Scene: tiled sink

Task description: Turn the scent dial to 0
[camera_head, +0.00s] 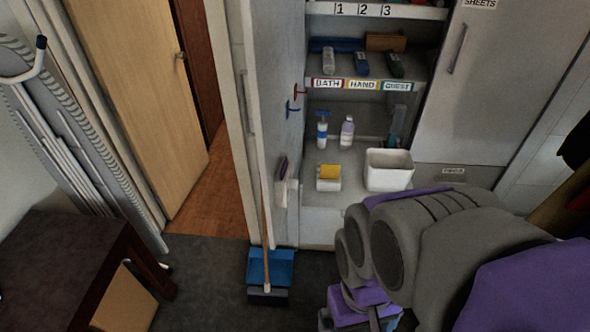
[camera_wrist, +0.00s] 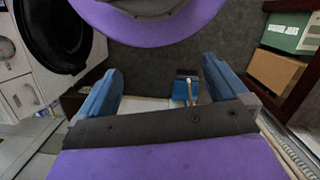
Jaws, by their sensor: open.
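I cannot make out a scent dial in either view. A small white box with a yellow top (camera_head: 328,177) stands on the lower cabinet shelf in the head view, but no dial markings can be read on it. My gripper (camera_wrist: 160,68) is open and empty in the wrist view, with its two blue fingers wide apart. In the head view my folded grey and purple arm fills the lower right. My gripper is far below and in front of the shelves, touching nothing there.
The open cabinet holds a white bin (camera_head: 389,170), a blue-topped bottle (camera_head: 322,130) and a pale bottle (camera_head: 347,132). A broom (camera_head: 266,225) with a blue dustpan (camera_head: 284,267) stands before it. A dark table (camera_head: 70,265) is at left. Dark floor (camera_head: 205,275) between is clear.

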